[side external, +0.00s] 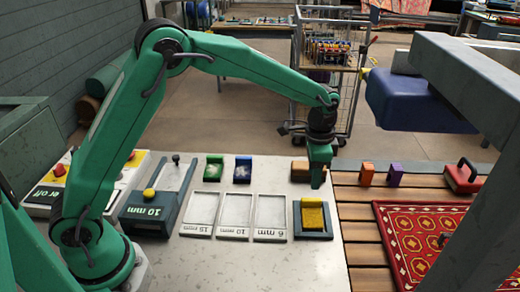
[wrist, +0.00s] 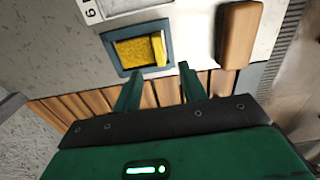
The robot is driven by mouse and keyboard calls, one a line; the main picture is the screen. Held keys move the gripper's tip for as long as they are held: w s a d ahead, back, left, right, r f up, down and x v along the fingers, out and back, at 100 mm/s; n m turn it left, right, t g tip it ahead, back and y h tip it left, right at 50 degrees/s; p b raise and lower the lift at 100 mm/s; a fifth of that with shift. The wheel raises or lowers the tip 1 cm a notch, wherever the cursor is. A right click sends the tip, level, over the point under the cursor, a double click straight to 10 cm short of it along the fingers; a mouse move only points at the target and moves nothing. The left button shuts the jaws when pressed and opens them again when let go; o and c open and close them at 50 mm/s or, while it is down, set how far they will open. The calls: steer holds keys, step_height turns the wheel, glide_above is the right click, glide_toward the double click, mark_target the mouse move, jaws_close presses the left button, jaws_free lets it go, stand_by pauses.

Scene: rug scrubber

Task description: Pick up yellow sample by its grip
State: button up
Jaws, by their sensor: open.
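The yellow sample (side external: 313,217) lies in a dark blue-grey tray (side external: 297,222) near the right edge of the light worktop. It also shows in the wrist view (wrist: 134,53), with its raised pale-yellow grip (wrist: 159,48) on the right side. My gripper (side external: 318,186) is above the worktop, behind the tray in the side view and apart from the sample. In the wrist view my two green fingers (wrist: 160,71) are spread, with nothing between them, and point towards the tray's near edge.
A brown block (side external: 300,171) stands close to my gripper. Several pale trays (side external: 270,212) lie left of the sample. Green (side external: 213,167) and blue (side external: 243,168) samples stand behind them. Orange (side external: 367,174) and purple (side external: 395,174) ones are on wooden slats, near a red rug (side external: 425,240).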

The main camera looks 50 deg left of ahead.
mark_target(311, 199)
steer(key=shift+w+d+f, duration=0.2)
steer(key=shift+f, duration=0.15)
steer(key=shift+f, duration=0.15)
steer(key=shift+f, duration=1.2)
steer(key=shift+f, duration=0.1)
steer(key=shift+s+a+f, duration=0.1)
steer(key=shift+s+f, duration=0.05)
steer(key=shift+f, duration=2.35)
jaws_close()
